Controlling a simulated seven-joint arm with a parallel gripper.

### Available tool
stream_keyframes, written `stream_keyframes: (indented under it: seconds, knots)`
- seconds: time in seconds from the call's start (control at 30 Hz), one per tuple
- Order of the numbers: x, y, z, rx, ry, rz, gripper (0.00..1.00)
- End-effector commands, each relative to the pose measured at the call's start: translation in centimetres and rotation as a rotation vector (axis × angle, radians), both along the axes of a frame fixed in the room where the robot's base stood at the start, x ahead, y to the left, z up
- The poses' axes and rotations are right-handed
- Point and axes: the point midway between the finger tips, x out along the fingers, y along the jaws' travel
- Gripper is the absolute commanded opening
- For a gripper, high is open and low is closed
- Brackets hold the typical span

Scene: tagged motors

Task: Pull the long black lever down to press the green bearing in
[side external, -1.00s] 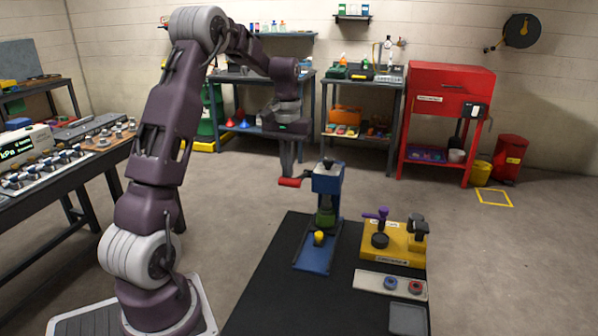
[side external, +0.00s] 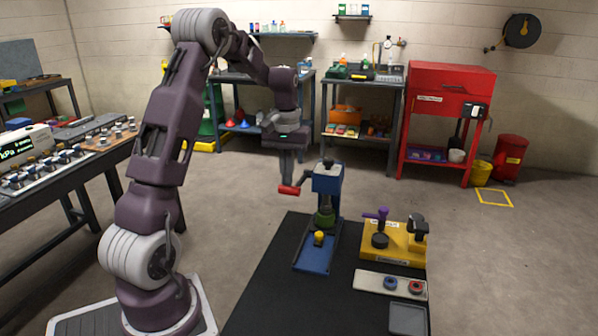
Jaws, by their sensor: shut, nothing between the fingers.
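The blue arbor press (side external: 328,185) stands upright on the black bench mat. Its black lever (side external: 303,180) runs out to the left and slopes down to a red grip (side external: 289,190). My gripper (side external: 288,183) is shut and empty, pointing down, with its fingertips at the top of the red grip; I cannot tell whether they touch it. A green round part (side external: 325,218), seemingly the bearing, sits under the press head. How far it is seated is too small to tell. A small yellow piece (side external: 319,238) is in front of it on the press base.
A yellow fixture (side external: 395,253) with a purple handle (side external: 377,214) stands right of the press. In front of it are a pale tray (side external: 372,283) with blue and red rings and a grey tray (side external: 407,319). The black mat (side external: 275,300) is clear at front left.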

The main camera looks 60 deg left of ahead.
Motion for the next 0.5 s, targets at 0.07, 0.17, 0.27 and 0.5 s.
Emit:
stream_keyframes:
  seconds: [0.07, 0.17, 0.27, 0.5]
  knots:
    - [-0.01, -0.01, -0.02, -0.001, 0.001, 0.000, 0.00]
    - [-0.01, -0.01, -0.01, -0.001, 0.001, 0.000, 0.00]
    - [-0.03, -0.03, -0.08, -0.001, 0.001, 0.000, 0.00]
    - [-0.17, -0.17, -0.89, -0.002, 0.002, 0.000, 0.00]
